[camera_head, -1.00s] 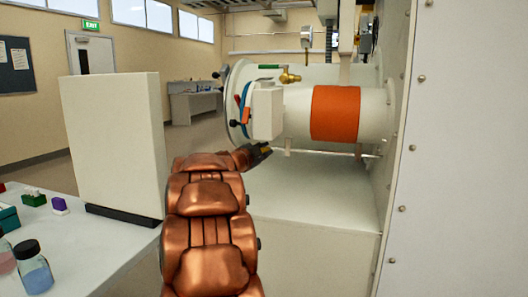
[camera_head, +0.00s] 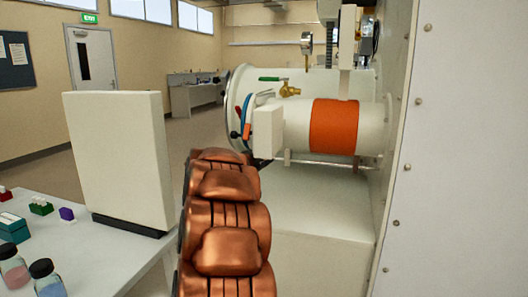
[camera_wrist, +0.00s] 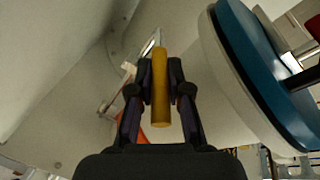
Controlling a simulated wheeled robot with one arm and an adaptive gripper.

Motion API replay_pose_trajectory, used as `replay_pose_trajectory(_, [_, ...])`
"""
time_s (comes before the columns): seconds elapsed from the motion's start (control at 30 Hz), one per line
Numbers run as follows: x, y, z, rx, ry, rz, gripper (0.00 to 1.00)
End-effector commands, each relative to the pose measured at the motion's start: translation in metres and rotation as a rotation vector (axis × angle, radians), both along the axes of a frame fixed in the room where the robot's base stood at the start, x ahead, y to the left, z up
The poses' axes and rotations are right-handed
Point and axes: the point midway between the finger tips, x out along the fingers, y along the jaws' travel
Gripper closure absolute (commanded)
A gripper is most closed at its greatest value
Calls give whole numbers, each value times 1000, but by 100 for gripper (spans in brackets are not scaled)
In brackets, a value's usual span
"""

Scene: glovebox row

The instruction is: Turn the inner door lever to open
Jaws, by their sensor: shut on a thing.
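A yellow lever bar (camera_wrist: 160,95) stands upright in the middle of the wrist view. My gripper (camera_wrist: 160,70) has a finger on each side of it and is shut on it. The round door (camera_wrist: 262,75), white with a blue rim, is right of the gripper in the wrist view. In the head view, the white antechamber cylinder (camera_head: 297,126) with an orange band lies at the centre right. The blue rim (camera_head: 246,107) shows at its left end. My arm hides most of the gripper and the held lever there.
A white upright panel (camera_head: 118,158) stands on the bench left of my arm. Bottles (camera_head: 47,278) and small coloured blocks (camera_head: 41,208) are on the bench. The large glovebox wall (camera_head: 460,160) closes off the right side.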

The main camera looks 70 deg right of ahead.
Motion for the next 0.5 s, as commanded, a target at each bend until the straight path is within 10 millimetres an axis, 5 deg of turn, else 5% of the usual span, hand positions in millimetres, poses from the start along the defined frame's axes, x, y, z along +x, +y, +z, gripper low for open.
replay_pose_trajectory(0.5, [-2,-3,14,100,3,-3,100])
